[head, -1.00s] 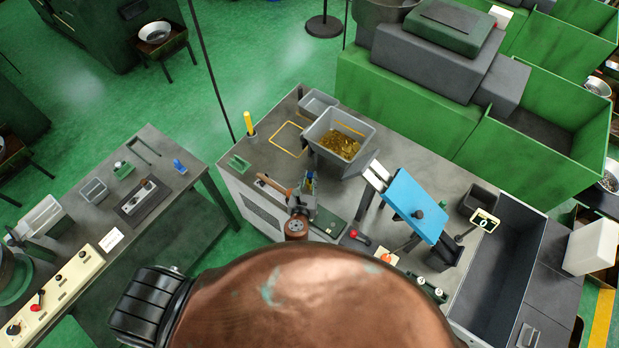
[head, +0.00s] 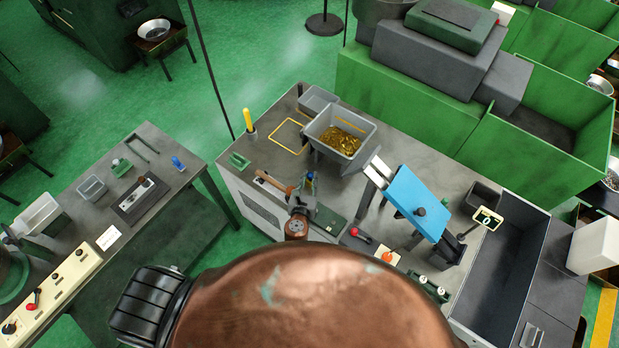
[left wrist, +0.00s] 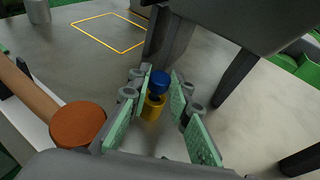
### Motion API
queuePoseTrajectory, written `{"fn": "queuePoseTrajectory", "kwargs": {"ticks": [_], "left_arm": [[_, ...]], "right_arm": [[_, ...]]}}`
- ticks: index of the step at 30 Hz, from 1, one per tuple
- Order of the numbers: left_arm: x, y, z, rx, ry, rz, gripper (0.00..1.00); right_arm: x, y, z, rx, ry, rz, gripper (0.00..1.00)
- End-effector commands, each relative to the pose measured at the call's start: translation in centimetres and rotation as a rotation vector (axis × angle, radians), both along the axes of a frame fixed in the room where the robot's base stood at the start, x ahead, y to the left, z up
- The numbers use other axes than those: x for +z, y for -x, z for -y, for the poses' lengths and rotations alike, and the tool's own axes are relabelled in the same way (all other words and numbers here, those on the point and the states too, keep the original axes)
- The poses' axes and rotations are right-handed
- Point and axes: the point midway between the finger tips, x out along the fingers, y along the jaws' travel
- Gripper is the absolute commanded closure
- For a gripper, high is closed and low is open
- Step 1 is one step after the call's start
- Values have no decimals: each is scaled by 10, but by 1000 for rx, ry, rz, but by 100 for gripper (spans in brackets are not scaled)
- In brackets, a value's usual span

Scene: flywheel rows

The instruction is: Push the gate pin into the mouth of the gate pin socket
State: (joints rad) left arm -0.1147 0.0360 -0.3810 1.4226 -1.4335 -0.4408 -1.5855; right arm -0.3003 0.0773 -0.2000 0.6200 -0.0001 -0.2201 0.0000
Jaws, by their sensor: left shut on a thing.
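The gate pin shows a round blue knob (left wrist: 160,80) in the left wrist view, between the green pads of my left gripper (left wrist: 158,98), which is shut on it. A gold-yellow cylindrical part (left wrist: 153,107) sits directly under the knob. I cannot tell whether it belongs to the pin or is the socket. The pin's lower end and the socket mouth are hidden. In the head view my left gripper (head: 309,192) is small, beside the hopper on the bench, with a bit of blue at its tips. My right gripper is not in view.
A grey hopper (head: 364,138) of brass pieces stands just behind the gripper, its dark legs close by in the left wrist view. A brown handle (left wrist: 30,97) lies close at left. A blue sloped plate (head: 415,200) stands right. Bare bench (left wrist: 250,130) shows between the legs.

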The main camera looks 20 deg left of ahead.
Motion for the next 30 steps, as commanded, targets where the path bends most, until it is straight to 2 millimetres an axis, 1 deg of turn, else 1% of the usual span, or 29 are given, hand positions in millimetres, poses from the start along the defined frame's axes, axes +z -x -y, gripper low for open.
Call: {"fn": "queuePoseTrajectory", "kwargs": {"ticks": [24,25,30], "left_arm": [[-20,0,0,-1,0,0,100],[-20,0,0,-1,1,0,80],[-20,0,0,0,0,-1,69]], "right_arm": [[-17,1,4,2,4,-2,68],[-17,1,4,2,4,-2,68],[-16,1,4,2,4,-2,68]]}}
